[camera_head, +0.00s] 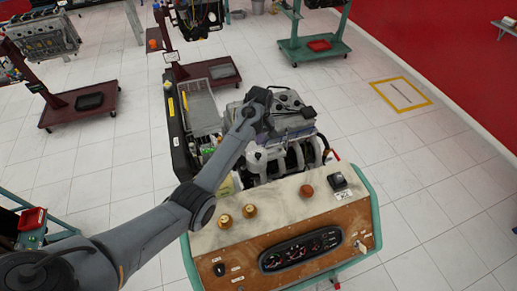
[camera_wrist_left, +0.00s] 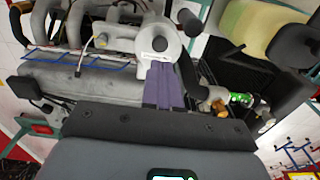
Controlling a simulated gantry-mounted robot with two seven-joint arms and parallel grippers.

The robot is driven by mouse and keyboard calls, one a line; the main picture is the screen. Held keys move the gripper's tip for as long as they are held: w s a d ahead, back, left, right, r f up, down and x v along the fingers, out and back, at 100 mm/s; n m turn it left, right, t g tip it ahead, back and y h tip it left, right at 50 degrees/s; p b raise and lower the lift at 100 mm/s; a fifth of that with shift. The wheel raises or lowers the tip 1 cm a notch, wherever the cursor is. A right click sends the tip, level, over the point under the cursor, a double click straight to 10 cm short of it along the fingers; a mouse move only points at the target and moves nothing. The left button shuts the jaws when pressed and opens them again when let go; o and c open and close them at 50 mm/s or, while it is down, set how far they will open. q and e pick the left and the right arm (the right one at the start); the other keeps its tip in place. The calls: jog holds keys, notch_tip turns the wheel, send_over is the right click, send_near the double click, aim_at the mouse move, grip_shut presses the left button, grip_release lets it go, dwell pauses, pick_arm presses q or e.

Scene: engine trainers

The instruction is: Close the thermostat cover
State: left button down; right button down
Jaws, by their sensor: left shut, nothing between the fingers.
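A pale round housing with a small white label (camera_wrist_left: 157,45) sits on the engine just beyond my fingertips in the left wrist view. It appears to be the thermostat part. It also shows in the head view (camera_head: 256,160), below my left wrist. A black lever-like piece (camera_wrist_left: 190,22) stands beside it; I cannot tell whether this is the cover. My left gripper (camera_wrist_left: 164,78) is shut and empty, its fingers at the near edge of the housing. I cannot tell whether they touch. In the head view the left gripper (camera_head: 262,118) is over the engine, its fingertips mostly hidden. My right gripper is out of view.
The control panel (camera_head: 280,215) with knobs and gauges stands in front of the engine. Intake pipes (camera_wrist_left: 90,30) lie left of the fingers in the wrist view, and a yellow-green tank (camera_wrist_left: 250,22) lies right. Other engine stands are behind, with open floor (camera_head: 420,160) to the right.

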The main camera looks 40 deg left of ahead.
aim_at(258, 155)
pick_arm(q)
notch_tip(258, 155, down, 8)
jog(key=shift+r+p, duration=0.15)
jog(key=shift+p, duration=0.45)
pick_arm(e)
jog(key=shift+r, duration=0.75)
